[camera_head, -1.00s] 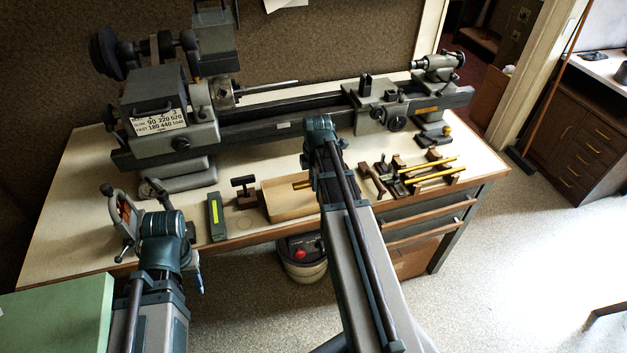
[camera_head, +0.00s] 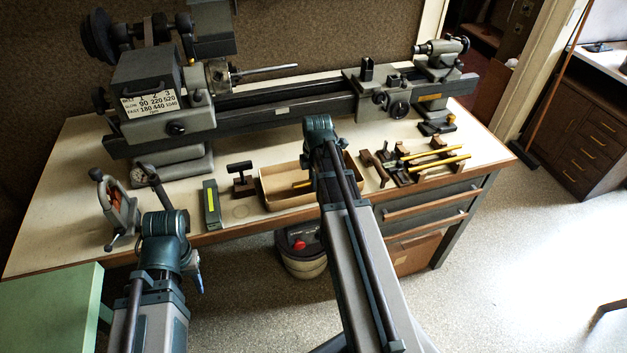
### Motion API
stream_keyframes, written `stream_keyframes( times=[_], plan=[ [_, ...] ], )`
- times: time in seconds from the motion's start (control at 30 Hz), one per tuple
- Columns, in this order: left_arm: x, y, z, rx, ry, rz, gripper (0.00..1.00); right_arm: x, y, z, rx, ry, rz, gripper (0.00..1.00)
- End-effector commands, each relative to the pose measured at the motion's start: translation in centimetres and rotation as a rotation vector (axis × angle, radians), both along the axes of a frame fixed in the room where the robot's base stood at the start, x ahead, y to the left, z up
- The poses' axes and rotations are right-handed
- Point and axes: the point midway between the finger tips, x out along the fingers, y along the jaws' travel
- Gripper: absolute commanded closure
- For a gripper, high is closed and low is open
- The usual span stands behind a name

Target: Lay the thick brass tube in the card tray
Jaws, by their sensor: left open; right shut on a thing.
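The card tray (camera_head: 275,198) is a shallow, tan open box near the bench's front edge, partly hidden by my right arm. My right gripper (camera_head: 320,176) is over the tray, its fingertips hidden behind its own wrist. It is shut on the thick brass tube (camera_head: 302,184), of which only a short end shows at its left. That end appears over the tray's inside; I cannot tell whether it touches the tray's floor. My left gripper (camera_head: 165,224) is open and apart from the tray, at the bench's front left, its fingers mostly hidden by its wrist.
A lathe (camera_head: 285,100) fills the back of the bench. A rack with brass rods (camera_head: 425,158) and a wooden tool stand right of the tray. A dark T-shaped tool (camera_head: 241,178), a green-marked block (camera_head: 212,203) and a grey clamp (camera_head: 120,212) stand to its left.

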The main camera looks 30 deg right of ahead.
Motion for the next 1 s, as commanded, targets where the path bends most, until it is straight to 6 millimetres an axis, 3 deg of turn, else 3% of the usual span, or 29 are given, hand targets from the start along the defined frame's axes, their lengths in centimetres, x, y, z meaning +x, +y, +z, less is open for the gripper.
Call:
stream_keyframes(
  times=[0.37,0.4,0.53,0.57,0.73,0.77,0.9,1.0],
  plan=[
    [0.00,0.00,-0.51,0.000,0.000,0.000,0.55,0.00,0.00,-0.51,0.000,0.000,0.000,1.00],
    [0.00,0.00,-0.38,0.000,0.000,0.000,0.55,0.00,0.00,-0.38,0.000,0.000,0.000,0.66],
    [0.00,0.01,-0.38,0.000,0.000,0.000,0.55,-0.03,0.01,-0.39,0.000,0.001,0.000,0.43],
    [0.00,0.00,-0.38,0.000,0.000,0.000,0.55,-0.03,0.01,-0.39,0.000,0.001,0.000,0.38],
    [0.00,0.00,-0.40,0.000,0.000,0.000,0.55,-0.09,0.03,-0.41,0.000,0.002,0.000,0.38],
    [0.00,0.00,-0.41,0.000,0.000,0.000,0.55,-0.09,0.03,-0.42,0.000,0.002,0.000,0.43],
    [0.00,0.00,-0.42,0.000,0.000,0.000,0.55,-0.12,0.04,-0.43,0.001,0.003,0.000,0.18],
    [0.00,0.00,-0.43,0.000,0.000,0.000,0.55,-0.16,0.05,-0.45,0.001,0.004,0.000,0.13]
  ],
)
